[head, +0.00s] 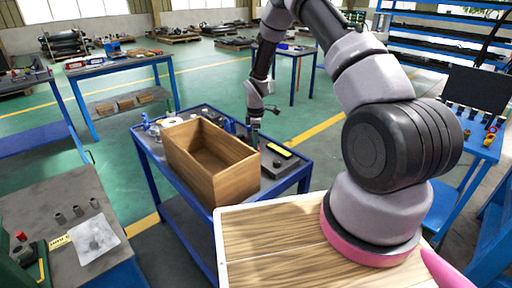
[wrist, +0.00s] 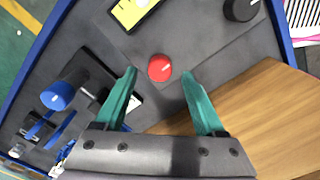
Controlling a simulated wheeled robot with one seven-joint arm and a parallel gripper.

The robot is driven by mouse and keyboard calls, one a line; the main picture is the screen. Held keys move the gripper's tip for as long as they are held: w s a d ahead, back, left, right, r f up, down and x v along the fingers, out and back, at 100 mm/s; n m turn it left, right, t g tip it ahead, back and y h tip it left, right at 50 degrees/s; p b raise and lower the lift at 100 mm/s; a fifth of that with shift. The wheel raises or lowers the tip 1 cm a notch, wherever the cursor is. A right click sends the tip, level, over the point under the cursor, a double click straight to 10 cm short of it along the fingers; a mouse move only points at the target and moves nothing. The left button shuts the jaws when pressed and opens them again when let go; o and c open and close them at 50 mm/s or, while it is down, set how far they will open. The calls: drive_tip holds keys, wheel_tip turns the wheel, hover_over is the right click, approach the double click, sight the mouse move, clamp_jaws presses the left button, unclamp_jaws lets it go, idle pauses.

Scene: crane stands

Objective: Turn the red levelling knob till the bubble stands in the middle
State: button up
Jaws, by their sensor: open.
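The red levelling knob (wrist: 160,68) shows in the wrist view as a round red cap with a pale pointer mark, on a grey plate (wrist: 195,45). My gripper (wrist: 159,75) is open above it, one teal finger to each side, with the knob between the fingertips in the picture; I see no contact. The yellow level (wrist: 128,14) lies beyond the knob and is cut by the top edge; its bubble cannot be read. In the head view my gripper (head: 257,138) hangs over the blue cart beside the yellow level (head: 279,150); the red knob cannot be made out there.
A black knob (wrist: 240,9) sits on the plate at upper right. An open wooden box (head: 222,183) stands close beside my gripper. Blue parts (wrist: 58,96) lie on the cart at left in the wrist view. The blue cart's rim (head: 172,192) bounds this surface.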

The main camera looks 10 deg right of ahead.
drive_tip(key=shift+f, duration=1.3)
clamp_jaws()
